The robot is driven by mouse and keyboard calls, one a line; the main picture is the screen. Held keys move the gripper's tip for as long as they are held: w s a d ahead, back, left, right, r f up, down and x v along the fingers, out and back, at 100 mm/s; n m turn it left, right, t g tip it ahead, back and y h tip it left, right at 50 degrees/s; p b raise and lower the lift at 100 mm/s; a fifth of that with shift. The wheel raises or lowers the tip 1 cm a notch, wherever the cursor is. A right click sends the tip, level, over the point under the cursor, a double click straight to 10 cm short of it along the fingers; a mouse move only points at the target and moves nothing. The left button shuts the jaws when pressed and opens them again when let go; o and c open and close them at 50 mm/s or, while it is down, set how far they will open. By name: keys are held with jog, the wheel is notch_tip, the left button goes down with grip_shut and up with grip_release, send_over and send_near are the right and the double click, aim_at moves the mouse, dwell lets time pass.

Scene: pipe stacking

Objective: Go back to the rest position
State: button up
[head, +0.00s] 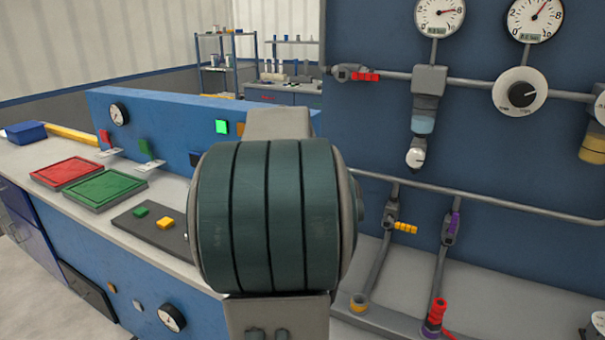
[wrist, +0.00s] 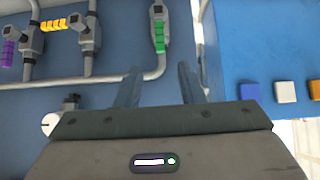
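My gripper (wrist: 160,85) shows in the wrist view with its two fingers spread apart. The gap between them is empty and they touch nothing that I can see. Beyond the fingers is the blue panel (wrist: 110,68) with its grey pipe. In the head view a thick dark green and grey joint of my arm fills the middle. My gripper does not show in that view, and whatever lies behind the joint is hidden.
A red tray (head: 67,173) and a green tray (head: 105,188) sit on the left counter. A dark plate (head: 152,235) there holds a green piece (head: 140,211) and a yellow piece (head: 166,223). At right, a blue wall (head: 380,130) carries pipes, gauges and valves.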

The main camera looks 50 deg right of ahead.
jog(key=w+a+f+n+t+y+p, duration=0.1)
jog(key=a+n+y+p, duration=0.2)
jog(key=a, duration=1)
jog(key=w+a+f+n+t+y+p, duration=0.1)
jog(key=a+f+n+y, duration=0.3)
jog(key=a, duration=0.9)
jog(key=s+a+n+y+p, duration=0.1)
jog(key=s+a+n, duration=0.3)
jog(key=a, duration=0.4)
jog(key=s+a+n+g+p, duration=0.1)
jog(key=s+a+n, duration=0.3)
jog(key=a, duration=0.5)
jog(key=shift+s+f+y+p, duration=0.3)
jog(key=shift+s+y+p, duration=0.1)
jog(key=shift+s, duration=0.3)
